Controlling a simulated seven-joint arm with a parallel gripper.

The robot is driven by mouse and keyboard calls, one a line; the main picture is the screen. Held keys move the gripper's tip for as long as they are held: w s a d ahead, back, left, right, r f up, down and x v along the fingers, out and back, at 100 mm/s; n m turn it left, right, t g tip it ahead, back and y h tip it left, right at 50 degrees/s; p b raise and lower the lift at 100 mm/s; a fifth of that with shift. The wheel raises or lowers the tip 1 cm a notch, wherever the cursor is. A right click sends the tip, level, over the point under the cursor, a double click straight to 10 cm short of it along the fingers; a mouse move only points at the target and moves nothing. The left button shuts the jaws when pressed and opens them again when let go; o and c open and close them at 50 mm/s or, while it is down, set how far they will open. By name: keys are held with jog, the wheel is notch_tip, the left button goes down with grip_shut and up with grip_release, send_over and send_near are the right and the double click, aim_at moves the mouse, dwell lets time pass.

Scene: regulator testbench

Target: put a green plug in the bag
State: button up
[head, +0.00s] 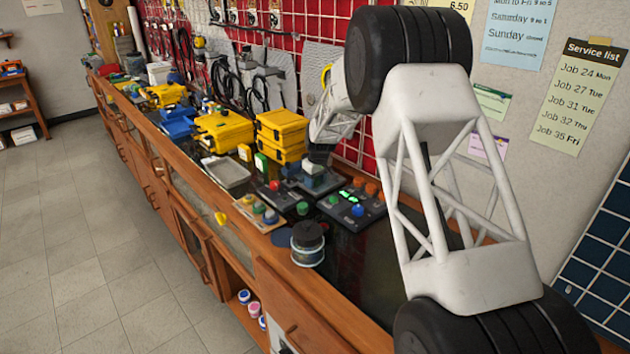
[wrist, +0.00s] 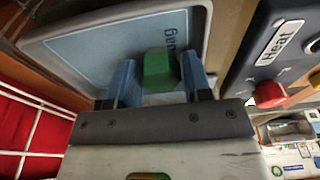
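The green plug (wrist: 160,70) sits between the two blue fingers of my gripper (wrist: 160,80) in the wrist view. It fills the gap, and the fingers appear shut on it. Behind it in the wrist view lies a shallow grey-blue holder with a raised rim, marked "bag" (wrist: 85,55). The plug overlaps part of this lettering; its height above the surface cannot be told. In the head view my gripper (head: 319,153) points down over the bench, above the bag (head: 318,182), beside the yellow cases. The held plug is not distinguishable there.
A dark device labelled "Heat" (wrist: 278,45) with a red knob is close to the right. The head view shows a wooden board with coloured pegs (head: 262,215), a knob panel (head: 352,203), a metal tray (head: 226,172), stacked yellow cases (head: 281,134) and a dark spool (head: 308,243).

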aim_at(319, 181)
jog(key=shift+r, duration=0.1)
notch_tip(319, 181, up, 12)
jog(key=s+d, duration=0.1)
jog(key=shift+s+d, duration=0.15)
dwell(0.7)
dwell(0.6)
jog(key=s+d+r+m, duration=0.1)
jog(key=s+d+r, duration=0.4)
jog(key=s, duration=0.4)
jog(key=s+d+r+m, duration=0.2)
jog(key=s+d+r, duration=0.3)
jog(key=s, duration=0.4)
jog(key=s+d+r+m, duration=0.1)
jog(key=s+d+r, duration=0.4)
jog(key=s, duration=0.5)
jog(key=s+d+f+m, duration=0.1)
jog(key=s+d, duration=0.1)
jog(key=s, duration=0.9)
jog(key=s+d+f+m+t+h, duration=0.1)
jog(key=s+d+m, duration=0.1)
jog(key=s, duration=1)
jog(key=s+d+f+m, duration=0.2)
jog(key=s+d, duration=0.2)
jog(key=s, duration=0.8)
jog(key=shift+s, duration=0.15)
